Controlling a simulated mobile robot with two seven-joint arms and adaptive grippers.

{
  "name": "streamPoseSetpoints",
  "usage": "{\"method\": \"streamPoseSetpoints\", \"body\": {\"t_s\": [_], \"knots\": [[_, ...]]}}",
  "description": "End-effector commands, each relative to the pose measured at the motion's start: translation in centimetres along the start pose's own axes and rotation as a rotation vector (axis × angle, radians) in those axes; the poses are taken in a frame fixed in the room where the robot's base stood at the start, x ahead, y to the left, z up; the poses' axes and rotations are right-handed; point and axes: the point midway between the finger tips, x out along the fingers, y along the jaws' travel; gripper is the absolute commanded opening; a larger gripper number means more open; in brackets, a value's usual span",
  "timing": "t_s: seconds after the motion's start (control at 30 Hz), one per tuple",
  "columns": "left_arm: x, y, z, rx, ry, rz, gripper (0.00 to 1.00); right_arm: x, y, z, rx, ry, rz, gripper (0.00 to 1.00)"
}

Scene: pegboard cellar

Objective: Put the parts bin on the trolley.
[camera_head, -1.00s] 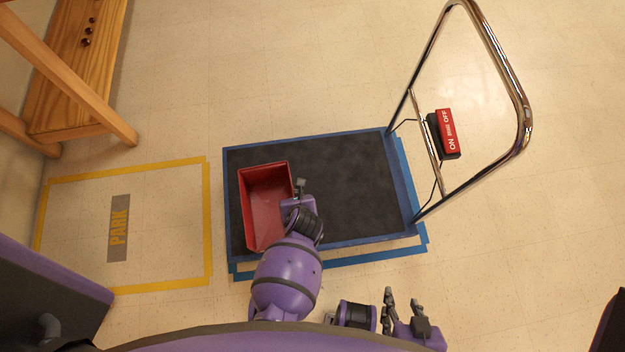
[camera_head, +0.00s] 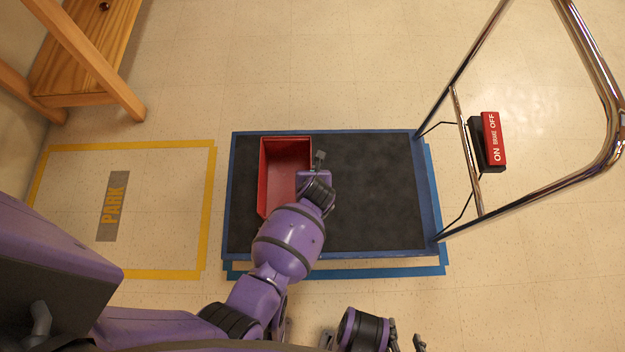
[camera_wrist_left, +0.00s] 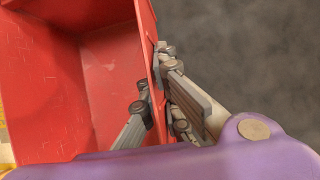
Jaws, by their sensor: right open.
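The red parts bin (camera_head: 277,160) is over the left part of the trolley's dark deck (camera_head: 375,190), inside its blue edge. I cannot tell whether its base touches the deck. My left gripper (camera_head: 318,160) is at the bin's right wall. In the left wrist view the left gripper's fingers (camera_wrist_left: 153,90) straddle that red wall (camera_wrist_left: 110,70), one inside and one outside, and appear closed on it. The bin looks empty where I see in. My right gripper (camera_head: 406,341) is open and empty at the bottom edge, partly cut off.
The trolley's chrome handle (camera_head: 478,150) rises at the right, with a red ON/OFF brake pedal (camera_head: 492,140). A wooden bench (camera_head: 95,50) stands at upper left. Blue floor tape (camera_head: 340,271) borders the trolley.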

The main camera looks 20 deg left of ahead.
Motion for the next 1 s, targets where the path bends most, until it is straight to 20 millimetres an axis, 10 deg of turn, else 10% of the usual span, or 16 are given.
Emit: {"method": "streamPoseSetpoints", "body": {"t_s": [0.83, 1.0], "knots": [[4.3, -0.3, -1.2, -0.001, -0.002, -0.002, 0.0, 3.5, 0.1, 3.4, -0.011, -0.04, -0.003, 0.41], [4.2, -0.3, -1.2, -0.001, -0.001, -0.001, 0.23, 3.4, 0.1, 3.3, -0.01, -0.039, -0.004, 0.41]]}}
